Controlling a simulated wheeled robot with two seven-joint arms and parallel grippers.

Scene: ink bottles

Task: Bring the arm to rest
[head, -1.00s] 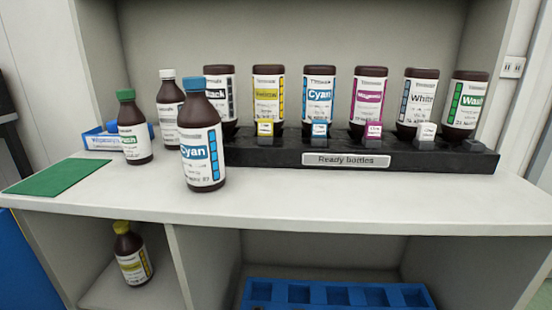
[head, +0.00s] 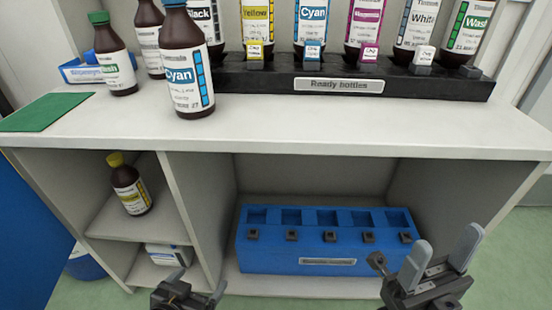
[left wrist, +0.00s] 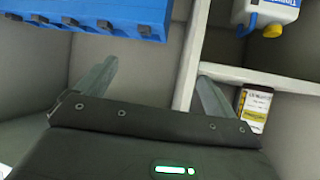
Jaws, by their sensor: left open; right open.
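My left gripper (head: 199,283) is low at the bottom edge of the head view, in front of the cabinet's lower shelves. Its jaws are open and empty. In the left wrist view its two fingers (left wrist: 157,72) are spread apart with nothing between them. My right gripper (head: 443,256) is at the bottom right of the head view, in front of the blue rack's right end. Its fingers point up and are open and empty. Both arms are mostly out of the picture.
A blue rack (head: 330,262) fills the lower bay. A yellow-capped bottle (head: 130,185) stands on the left shelf. On the counter (head: 330,128) stand a cyan bottle (head: 187,65), a green-capped bottle (head: 114,60) and a black holder (head: 390,83) with several bottles. The counter's front is clear.

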